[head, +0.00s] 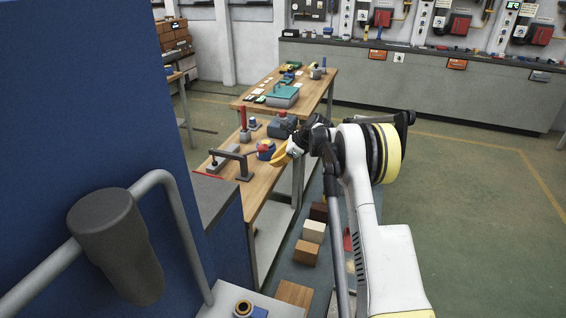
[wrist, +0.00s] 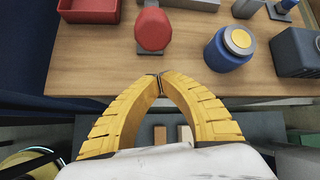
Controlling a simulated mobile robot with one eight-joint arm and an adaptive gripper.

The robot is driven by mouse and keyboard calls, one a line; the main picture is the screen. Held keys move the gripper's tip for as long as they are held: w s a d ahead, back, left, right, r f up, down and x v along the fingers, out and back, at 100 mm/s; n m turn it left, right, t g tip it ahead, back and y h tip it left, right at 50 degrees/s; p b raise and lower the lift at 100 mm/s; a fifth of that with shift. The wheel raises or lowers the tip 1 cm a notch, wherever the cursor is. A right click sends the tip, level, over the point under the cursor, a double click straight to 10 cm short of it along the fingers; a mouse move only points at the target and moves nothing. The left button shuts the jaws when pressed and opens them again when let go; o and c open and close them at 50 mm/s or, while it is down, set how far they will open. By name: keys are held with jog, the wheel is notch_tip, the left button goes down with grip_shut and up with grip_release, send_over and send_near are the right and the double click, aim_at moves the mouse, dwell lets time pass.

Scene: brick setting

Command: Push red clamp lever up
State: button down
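In the wrist view the red grip (wrist: 153,29) faces me, above the fingertips in the picture. My gripper (head: 281,158) has yellow fingers and is at the table's edge near the grip. In the wrist view the fingertips (wrist: 160,78) meet with nothing between them. A gap shows between fingertips and grip; its depth is hard to tell.
A blue canister (wrist: 230,48) with a yellow top stands right of the grip, beside a dark box (wrist: 297,53). An upright red handle (head: 243,118) stands farther back. A blue panel (head: 90,100) fills the left. Several blocks (head: 313,231) lie below the table.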

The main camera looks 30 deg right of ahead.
aim_at(255, 152)
jog(key=shift+w+a+r+b, duration=0.1)
jog(key=shift+a+r, duration=0.15)
jog(key=shift+r, duration=0.25)
jog(key=shift+s+a+r+b, duration=0.1)
jog(key=shift+a+r, duration=0.2)
jog(key=shift+r, duration=0.15)
jog(key=shift+w+a+r+b, duration=0.1)
jog(key=shift+a+r, duration=0.15)
jog(key=shift+r, duration=0.25)
jog(key=shift+r, duration=0.1)
